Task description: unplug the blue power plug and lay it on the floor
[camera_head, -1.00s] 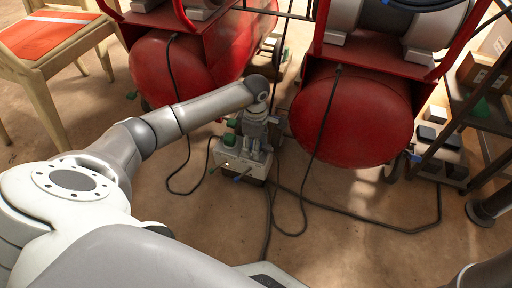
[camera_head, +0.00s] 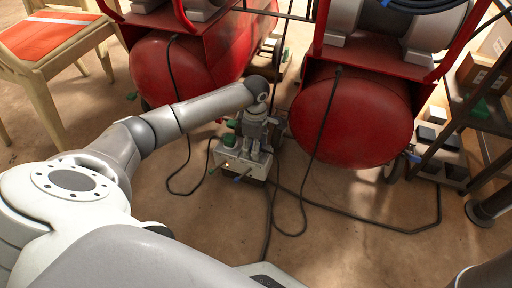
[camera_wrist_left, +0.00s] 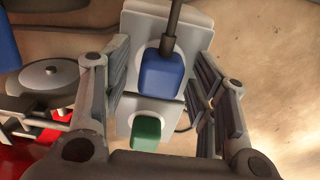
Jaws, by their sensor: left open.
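The blue power plug (camera_wrist_left: 162,75) sits in a white socket plate (camera_wrist_left: 190,35) in the left wrist view, with a dark cable running up from it. My left gripper (camera_wrist_left: 165,92) is open, with one finger on each side of the plug. I see gaps between the fingers and the plug. In the head view my left gripper (camera_head: 256,150) points down at the pale manifold box (camera_head: 230,160) on the floor, where it hides the plug. My right gripper is not in view.
A green plug (camera_wrist_left: 146,132) sits just below the blue one. Red tanks (camera_head: 350,118) stand behind the box. Dark cables (camera_head: 300,205) lie across the floor. A wooden chair (camera_head: 45,50) stands at the left. Bare floor (camera_head: 350,255) is free in front.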

